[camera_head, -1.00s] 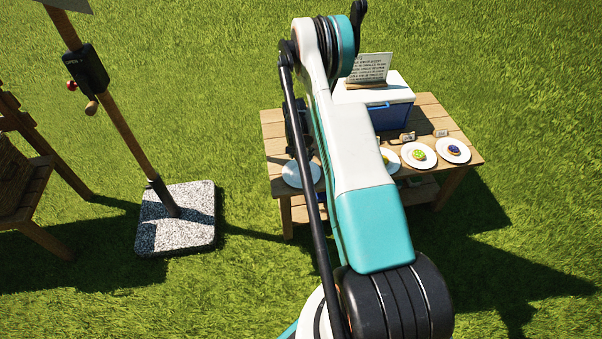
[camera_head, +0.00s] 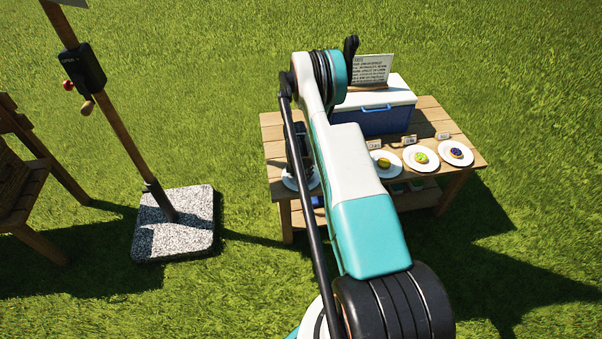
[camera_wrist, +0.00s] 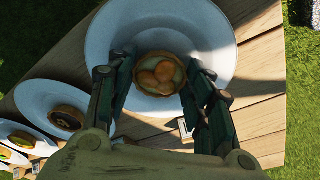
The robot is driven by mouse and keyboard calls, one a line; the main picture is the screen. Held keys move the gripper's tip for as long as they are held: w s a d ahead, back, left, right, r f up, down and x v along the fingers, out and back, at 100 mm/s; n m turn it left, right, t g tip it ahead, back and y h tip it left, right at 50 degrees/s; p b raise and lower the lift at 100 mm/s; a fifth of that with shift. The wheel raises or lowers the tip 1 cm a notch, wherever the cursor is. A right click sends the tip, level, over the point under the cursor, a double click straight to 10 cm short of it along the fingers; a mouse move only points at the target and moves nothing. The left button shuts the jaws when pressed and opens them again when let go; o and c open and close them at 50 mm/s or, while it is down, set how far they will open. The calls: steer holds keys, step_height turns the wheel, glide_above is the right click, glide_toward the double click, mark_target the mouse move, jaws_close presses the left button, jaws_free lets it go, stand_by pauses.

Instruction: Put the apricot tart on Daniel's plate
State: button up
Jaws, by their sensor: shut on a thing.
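The apricot tart (camera_wrist: 161,74), a small round crust with orange apricot halves, is between the two fingers of my gripper (camera_wrist: 160,88). My gripper is shut on it. The tart is over a large white plate (camera_wrist: 205,30), toward the plate's card-side edge; I cannot tell whether it touches the plate. In the head view this leftmost plate (camera_head: 290,184) is mostly hidden by my arm. A small card (camera_wrist: 185,129) stands by the plate's edge. I cannot read any names, so I cannot tell which plate is Daniel's.
Plates with a yellowish tart (camera_head: 384,163), a green-topped tart (camera_head: 421,157) and a dark-topped tart (camera_head: 456,153) stand to the right on the wooden table (camera_head: 433,113). A blue and white cooler (camera_head: 383,120) and a sign (camera_head: 371,69) are behind. A parasol base (camera_head: 176,224) stands left.

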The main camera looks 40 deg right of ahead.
mark_target(298, 177)
steer(key=shift+f, duration=0.1)
steer(key=o, duration=1)
steer(key=r+p, duration=0.1)
steer(key=r, duration=0.3)
steer(key=a+r+p, duration=0.1)
steer(key=r, duration=0.3)
steer(key=r+p, duration=0.2)
steer(key=r, duration=0.2)
steer(key=shift+s+a, duration=0.25)
steer(key=shift+a, duration=0.1)
